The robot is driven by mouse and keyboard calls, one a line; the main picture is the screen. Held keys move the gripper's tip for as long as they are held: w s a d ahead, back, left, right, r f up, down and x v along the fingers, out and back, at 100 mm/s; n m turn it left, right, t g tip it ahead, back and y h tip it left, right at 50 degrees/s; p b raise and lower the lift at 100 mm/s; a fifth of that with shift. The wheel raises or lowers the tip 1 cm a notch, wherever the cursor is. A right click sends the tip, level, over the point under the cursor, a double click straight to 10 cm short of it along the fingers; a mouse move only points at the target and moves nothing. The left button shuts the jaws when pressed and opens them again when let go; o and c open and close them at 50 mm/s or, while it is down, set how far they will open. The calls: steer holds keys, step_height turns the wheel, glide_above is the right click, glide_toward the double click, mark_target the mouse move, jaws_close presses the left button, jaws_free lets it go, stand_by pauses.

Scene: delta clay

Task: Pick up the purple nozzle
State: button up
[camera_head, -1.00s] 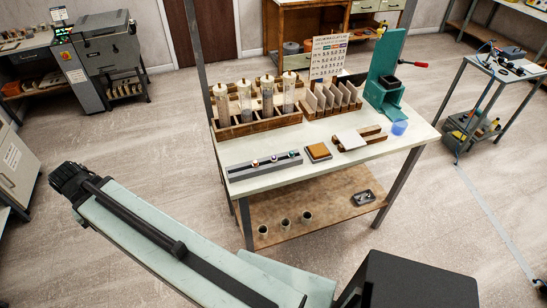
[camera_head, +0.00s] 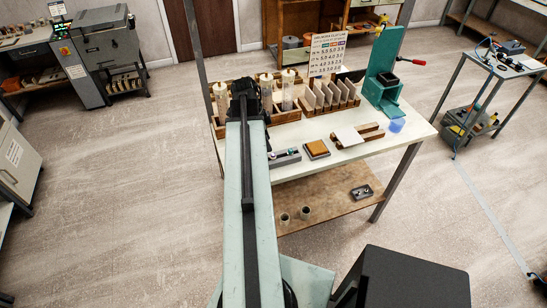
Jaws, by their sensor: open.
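A grey rail (camera_head: 284,158) lies along the front of the workbench, its left part hidden behind my arm. A small teal-topped piece (camera_head: 291,152) shows at its right end. I cannot make out the purple nozzle; the rail's left part is covered by my arm. My gripper (camera_head: 244,88) is the dark end of my raised arm. It is open and appears in front of the row of clear cylinders, over the left part of the bench in the picture. Its fingers are too small to make out.
Clear cylinders (camera_head: 288,90) stand in a wooden rack. Right of them are a slotted wooden rack (camera_head: 330,100), a chart board (camera_head: 327,55) and a teal press (camera_head: 384,75). An orange-brown block (camera_head: 317,147) and a white tile (camera_head: 348,136) lie at the front. Cups (camera_head: 304,212) stand on the lower shelf.

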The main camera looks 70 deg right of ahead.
mark_target(273, 154)
steer(key=b+x, duration=0.5)
steer(key=x, duration=0.2)
steer(key=shift+s+a+b, duration=0.1)
steer(key=shift+a+b, duration=0.1)
steer(key=shift+b, duration=0.15)
steer(key=shift+r, duration=0.15)
jaws_close()
